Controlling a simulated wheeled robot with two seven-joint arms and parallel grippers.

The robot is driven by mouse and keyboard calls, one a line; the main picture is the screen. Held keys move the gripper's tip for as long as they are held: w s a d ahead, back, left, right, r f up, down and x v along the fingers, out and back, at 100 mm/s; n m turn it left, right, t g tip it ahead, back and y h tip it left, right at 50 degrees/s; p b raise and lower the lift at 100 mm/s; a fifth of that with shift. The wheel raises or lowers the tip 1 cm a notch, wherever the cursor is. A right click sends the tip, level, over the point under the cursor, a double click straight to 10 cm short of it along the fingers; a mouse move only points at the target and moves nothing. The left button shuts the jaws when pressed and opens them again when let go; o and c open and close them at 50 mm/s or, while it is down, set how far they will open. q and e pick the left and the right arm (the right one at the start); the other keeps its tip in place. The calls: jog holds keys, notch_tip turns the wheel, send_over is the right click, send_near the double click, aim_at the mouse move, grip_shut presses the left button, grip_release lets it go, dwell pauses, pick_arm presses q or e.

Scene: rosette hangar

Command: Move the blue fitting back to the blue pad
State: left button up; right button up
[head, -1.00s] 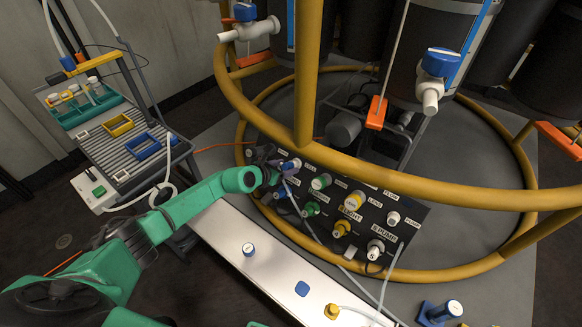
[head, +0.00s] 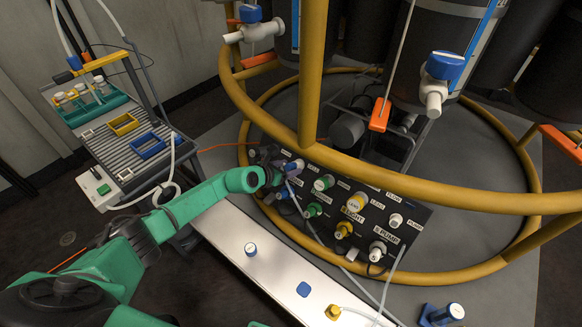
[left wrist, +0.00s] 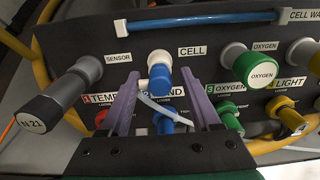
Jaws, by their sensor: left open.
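My left gripper (head: 281,172) is open at the upper left of the black panel. In the left wrist view, its two purple fingers (left wrist: 160,92) stand either side of a column of two fittings. The upper is a blue-and-white fitting (left wrist: 160,72) in the socket labelled CELL. The lower is a blue fitting (left wrist: 164,122) with a pale tube or strap crossing in front of it. I cannot tell whether the fingers touch either one. The blue pad (head: 303,289) lies bare on the white bench. My right gripper is not in view.
Green, yellow and white fittings crowd the panel (head: 335,222). A yellow ring rail (head: 400,190) passes just above it.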

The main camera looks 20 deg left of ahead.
aim_at(288, 168)
pick_arm(q)
grip_shut()
dwell(1.4)
jog(key=shift+p+v, duration=1.2)
jog(key=shift+v, duration=0.1)
jog(key=shift+p+v, duration=1.3)
jog(key=shift+v, duration=0.45)
